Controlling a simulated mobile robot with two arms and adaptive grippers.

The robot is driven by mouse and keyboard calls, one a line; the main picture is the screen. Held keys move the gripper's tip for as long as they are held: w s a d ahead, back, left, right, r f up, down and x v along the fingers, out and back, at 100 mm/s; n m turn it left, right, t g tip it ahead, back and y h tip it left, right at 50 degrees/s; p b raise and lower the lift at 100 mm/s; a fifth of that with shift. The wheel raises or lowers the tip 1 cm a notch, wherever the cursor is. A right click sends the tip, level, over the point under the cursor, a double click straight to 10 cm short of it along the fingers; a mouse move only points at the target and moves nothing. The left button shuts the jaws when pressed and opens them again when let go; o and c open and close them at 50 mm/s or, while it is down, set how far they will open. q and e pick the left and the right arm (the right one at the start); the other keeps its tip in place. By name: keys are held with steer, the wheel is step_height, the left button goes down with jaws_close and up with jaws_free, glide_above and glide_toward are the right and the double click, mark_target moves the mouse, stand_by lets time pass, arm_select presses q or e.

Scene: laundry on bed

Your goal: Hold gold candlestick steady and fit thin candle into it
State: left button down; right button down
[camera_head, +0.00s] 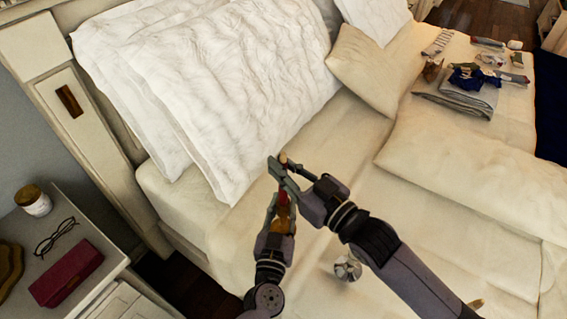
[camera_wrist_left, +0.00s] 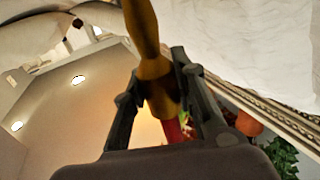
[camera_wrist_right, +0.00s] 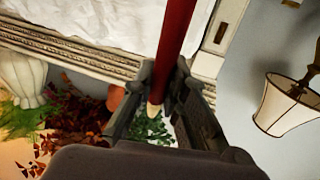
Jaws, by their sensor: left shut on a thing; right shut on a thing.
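The gold candlestick (camera_head: 282,214) is held over the bed. My left gripper (camera_head: 281,206) is shut on it; the gold shaft (camera_wrist_left: 146,35) shows between the fingers in the left wrist view. The thin red candle (camera_head: 283,190) is in line with the candlestick, its lower part at the candlestick's end. In the left wrist view the red candle (camera_wrist_left: 173,131) shows right beside the gold end; how deep it sits is hidden. My right gripper (camera_head: 285,168) is shut on the candle near its pale tip, which shows in the right wrist view (camera_wrist_right: 154,108).
A silver round object (camera_head: 347,267) lies on the bed beside my right arm. White pillows (camera_head: 220,80) are behind the grippers. Folded clothes (camera_head: 465,92) lie at the far right. A nightstand (camera_head: 95,225) at left carries glasses (camera_head: 55,236), a red case (camera_head: 66,277) and a jar (camera_head: 33,201).

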arm_select(q)
steer(key=shift+f, duration=0.2)
arm_select(e)
steer(key=shift+f, duration=1.65)
steer(key=c, duration=1.5)
jaws_free()
steer(key=shift+c, duration=0.2)
steer(key=v, duration=0.7)
steer(key=shift+s+d, duration=0.2)
arm_select(q)
steer(key=c, duration=1.2)
jaws_free()
steer(key=shift+c, duration=0.2)
arm_select(e)
steer(key=shift+f, duration=0.15)
arm_select(q)
steer(key=shift+s+r, duration=0.1)
